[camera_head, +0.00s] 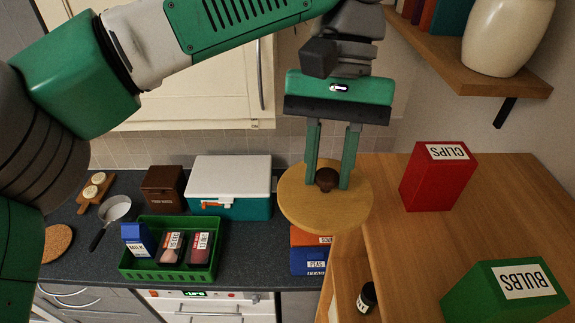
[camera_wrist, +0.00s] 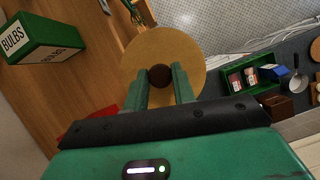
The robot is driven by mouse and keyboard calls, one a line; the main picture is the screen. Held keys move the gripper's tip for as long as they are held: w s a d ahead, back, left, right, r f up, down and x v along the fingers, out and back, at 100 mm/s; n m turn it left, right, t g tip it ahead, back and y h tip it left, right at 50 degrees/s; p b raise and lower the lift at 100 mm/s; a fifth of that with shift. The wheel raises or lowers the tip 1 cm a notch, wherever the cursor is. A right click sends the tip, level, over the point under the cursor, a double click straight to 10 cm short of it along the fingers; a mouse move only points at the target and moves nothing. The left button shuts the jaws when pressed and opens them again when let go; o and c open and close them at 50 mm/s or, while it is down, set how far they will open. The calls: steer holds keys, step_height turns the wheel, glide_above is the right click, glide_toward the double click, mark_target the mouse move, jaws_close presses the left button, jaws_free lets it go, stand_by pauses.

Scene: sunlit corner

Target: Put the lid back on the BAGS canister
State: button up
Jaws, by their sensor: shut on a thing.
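My gripper (camera_head: 333,158) is shut on the dark brown knob (camera_head: 327,180) of a round, pale wooden lid (camera_head: 297,205). The lid hangs in the air near the left edge of the wooden shelf top. In the wrist view the lid (camera_wrist: 185,48) and its knob (camera_wrist: 160,77) are between the gripper's fingers (camera_wrist: 160,80). No canister with a BAGS label shows in either view; the lid hides part of what is below it.
A red CLIPS box (camera_head: 432,185) and a green BULBS box (camera_head: 500,295) stand on the wooden top (camera_head: 450,240). A small dark jar (camera_head: 367,297) is lower down. A green crate (camera_head: 150,272), cooler box (camera_head: 230,205) and pan (camera_head: 115,207) are on the dark counter.

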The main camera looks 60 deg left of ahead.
steer(key=w+d+r+n+t, duration=0.1)
steer(key=w+d+r+n, duration=0.2)
steer(key=w+d, duration=0.3)
steer(key=w+d+r+n+t+h, duration=0.1)
steer(key=w+d+r+n, duration=0.25)
steer(key=d, duration=0.35)
steer(key=w+d+r+n+t, duration=0.2)
steer(key=w+d+n, duration=0.1)
steer(key=w+d, duration=0.3)
steer(key=w+d+r+n+t+y, duration=0.1)
steer(key=d+r+n, duration=0.3)
steer(key=d, duration=0.8)
steer(key=w+d+r+n+t+y, duration=0.15)
steer(key=d+r+n, duration=0.3)
steer(key=d, duration=0.65)
step_height(320, 180, down, 7)
steer(key=b, duration=0.1)
steer(key=shift+s+d+r+h, duration=0.15)
steer(key=shift+s+r+h, duration=0.05)
steer(key=shift+s+h, duration=0.25)
steer(key=shift+w+r+p, duration=0.1)
steer(key=shift+p, duration=0.2)
steer(key=shift+f, duration=0.2)
steer(key=o, duration=1.5)
steer(key=shift+o, duration=0.2)
